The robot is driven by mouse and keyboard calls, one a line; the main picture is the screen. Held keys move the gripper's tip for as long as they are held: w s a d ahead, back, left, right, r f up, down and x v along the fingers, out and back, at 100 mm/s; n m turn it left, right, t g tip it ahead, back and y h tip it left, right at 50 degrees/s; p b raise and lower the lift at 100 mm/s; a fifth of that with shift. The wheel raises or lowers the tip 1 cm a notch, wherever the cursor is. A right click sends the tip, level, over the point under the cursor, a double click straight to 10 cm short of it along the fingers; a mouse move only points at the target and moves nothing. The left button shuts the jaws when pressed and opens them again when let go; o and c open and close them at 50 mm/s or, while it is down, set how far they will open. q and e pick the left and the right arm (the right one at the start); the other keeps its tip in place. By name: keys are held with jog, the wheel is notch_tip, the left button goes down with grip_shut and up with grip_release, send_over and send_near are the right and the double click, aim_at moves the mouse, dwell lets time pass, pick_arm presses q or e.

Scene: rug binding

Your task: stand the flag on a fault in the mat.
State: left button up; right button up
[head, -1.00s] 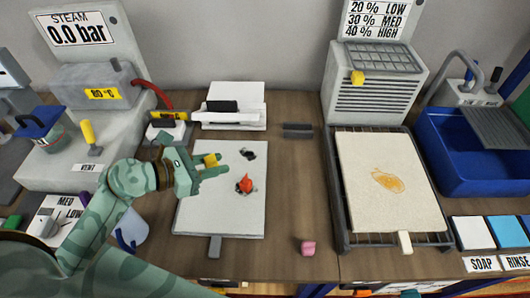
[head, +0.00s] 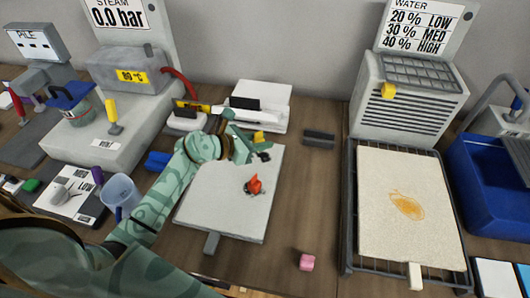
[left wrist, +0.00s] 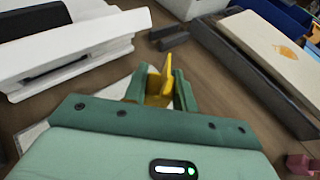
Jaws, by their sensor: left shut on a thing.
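My left gripper (head: 250,147) is over the back edge of the pale grey mat (head: 215,205). It is shut on a small yellow flag (head: 259,137), which also shows between the fingers in the left wrist view (left wrist: 158,88). A dark ragged fault (head: 264,157) lies on the mat close beside the fingertips. An orange-red piece (head: 254,184) stands on another dark spot nearer the mat's middle. I cannot tell the gap between the yellow flag and the mat. My right gripper is not in view.
A white device (head: 258,105) stands just behind the mat, with a dark grey block (head: 319,139) to its right. A pink block (head: 307,262) lies front right of the mat. A cream mat with an orange stain (head: 408,205) lies on a rack at right. Bare table lies between.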

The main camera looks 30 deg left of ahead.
aim_at(264, 155)
pick_arm(q)
jog(key=shift+w+f, duration=0.75)
jog(key=shift+f, duration=0.2)
jog(key=shift+w+d+f+b, duration=0.15)
jog(key=shift+f+b, duration=0.35)
jog(key=shift+f, duration=0.4)
jog(key=shift+w+a+f+b, duration=0.15)
jog(key=shift+f+b, duration=0.3)
jog(key=shift+f, duration=0.45)
jog(key=shift+f, duration=0.15)
jog(key=o, duration=1)
jog(key=shift+c, duration=0.2)
jog(key=shift+s+r, duration=0.15)
jog(key=shift+r, duration=0.15)
jog(key=p+v, duration=0.2)
jog(key=v, duration=0.9)
jog(key=shift+s+a, duration=0.25)
